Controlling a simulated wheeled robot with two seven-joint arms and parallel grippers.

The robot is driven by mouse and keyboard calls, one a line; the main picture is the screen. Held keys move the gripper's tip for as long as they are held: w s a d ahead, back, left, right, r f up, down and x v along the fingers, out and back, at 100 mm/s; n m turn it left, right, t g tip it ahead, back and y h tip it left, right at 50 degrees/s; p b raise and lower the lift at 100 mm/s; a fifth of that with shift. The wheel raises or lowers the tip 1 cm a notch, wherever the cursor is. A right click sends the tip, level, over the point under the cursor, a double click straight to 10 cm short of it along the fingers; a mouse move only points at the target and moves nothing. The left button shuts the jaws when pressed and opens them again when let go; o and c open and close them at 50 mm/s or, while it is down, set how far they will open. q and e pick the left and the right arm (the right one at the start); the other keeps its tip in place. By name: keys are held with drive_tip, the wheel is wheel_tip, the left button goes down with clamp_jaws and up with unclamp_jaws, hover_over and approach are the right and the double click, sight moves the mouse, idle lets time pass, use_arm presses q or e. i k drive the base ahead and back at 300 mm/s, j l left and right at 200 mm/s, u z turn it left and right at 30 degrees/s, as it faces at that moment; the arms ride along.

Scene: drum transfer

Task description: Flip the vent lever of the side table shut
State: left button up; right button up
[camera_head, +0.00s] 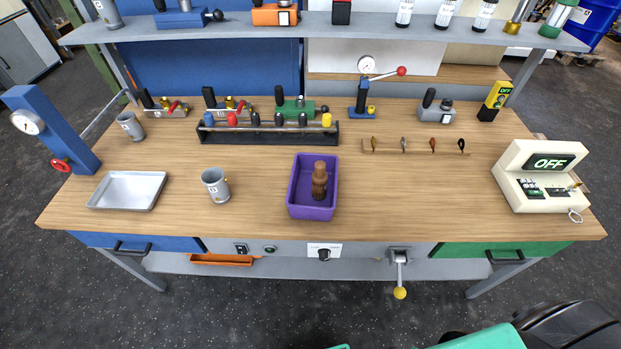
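A lever with a yellow ball knob (400,292) hangs straight down from a grey bracket (399,254) on the front panel of the wooden-topped bench (400,215). I cannot read any label that marks it as the vent lever. A second lever, with a red knob (401,71), sticks out to the right from a small blue stand with a gauge at the back of the bench top. No separate side table can be made out. Neither gripper shows; only teal and black parts of my own body appear at the bottom right edge.
The bench carries a purple bin (300,206) with a brown object (319,180), a grey mug (215,186), a metal tray (128,190) and a cream box reading OFF (542,176). A black knob (324,255) and a green drawer (535,248) flank the yellow-knobbed lever. Floor in front is clear.

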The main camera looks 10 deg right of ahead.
sight(400, 292)
drive_tip(key=k+z, duration=0.1)
drive_tip(key=z, duration=0.4)
drive_tip(key=k+z, duration=0.15)
drive_tip(key=z, duration=0.35)
drive_tip(key=k+z, duration=0.1)
drive_tip(key=z, duration=0.4)
